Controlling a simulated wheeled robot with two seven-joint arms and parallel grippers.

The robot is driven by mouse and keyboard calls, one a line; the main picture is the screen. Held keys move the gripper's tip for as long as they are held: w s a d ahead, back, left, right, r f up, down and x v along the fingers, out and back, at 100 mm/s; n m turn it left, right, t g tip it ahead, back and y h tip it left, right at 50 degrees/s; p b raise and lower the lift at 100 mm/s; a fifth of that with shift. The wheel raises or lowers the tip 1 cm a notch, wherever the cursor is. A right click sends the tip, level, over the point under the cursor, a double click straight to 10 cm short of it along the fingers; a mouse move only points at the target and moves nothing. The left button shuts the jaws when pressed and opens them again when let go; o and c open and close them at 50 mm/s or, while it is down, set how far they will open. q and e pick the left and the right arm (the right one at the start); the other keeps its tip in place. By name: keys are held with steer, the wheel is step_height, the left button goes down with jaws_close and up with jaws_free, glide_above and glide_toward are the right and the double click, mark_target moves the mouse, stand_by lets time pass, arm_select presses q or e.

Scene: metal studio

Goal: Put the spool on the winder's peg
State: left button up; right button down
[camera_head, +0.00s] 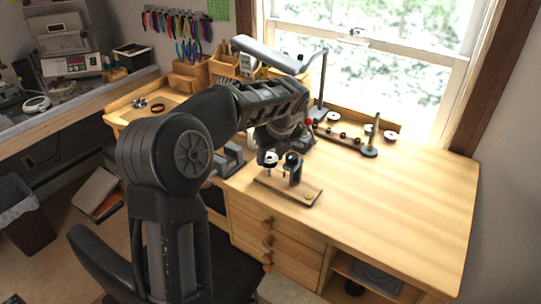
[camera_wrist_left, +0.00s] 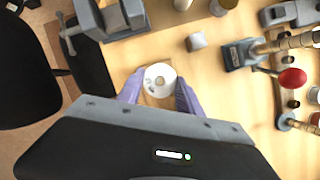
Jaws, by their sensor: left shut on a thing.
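My left gripper (camera_head: 272,152) is over the front edge of the workbench, at the small winder (camera_head: 292,184). The winder is a dark wooden board with a dark upright post and a brass knob. In the left wrist view, a white round spool (camera_wrist_left: 160,70) with a centre hole sits between the purple fingertips of my left gripper (camera_wrist_left: 159,88), which is shut on it. The spool's white top also shows below the gripper in the head view (camera_head: 270,157). It is over the winder's left part; whether a peg is inside its hole I cannot tell. My right gripper is not in view.
A grey vise (camera_head: 230,157) stands at the bench edge left of the winder. Behind it are a rack with several white-topped spools (camera_head: 345,132), a tall rod stand (camera_head: 321,85) and a red knob (camera_head: 308,121). The bench's right side is clear.

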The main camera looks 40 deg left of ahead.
mark_target(270, 167)
arm_select(q)
steer(key=shift+p, duration=0.3)
stand_by(0.4)
steer(key=shift+f, duration=0.15)
stand_by(0.3)
steer(key=shift+f, duration=0.35)
steer(key=shift+f+b, duration=0.85)
steer(key=shift+f, duration=0.4)
steer(key=shift+f, duration=0.1)
steer(key=shift+s+f, duration=0.1)
steer(key=shift+f, duration=0.15)
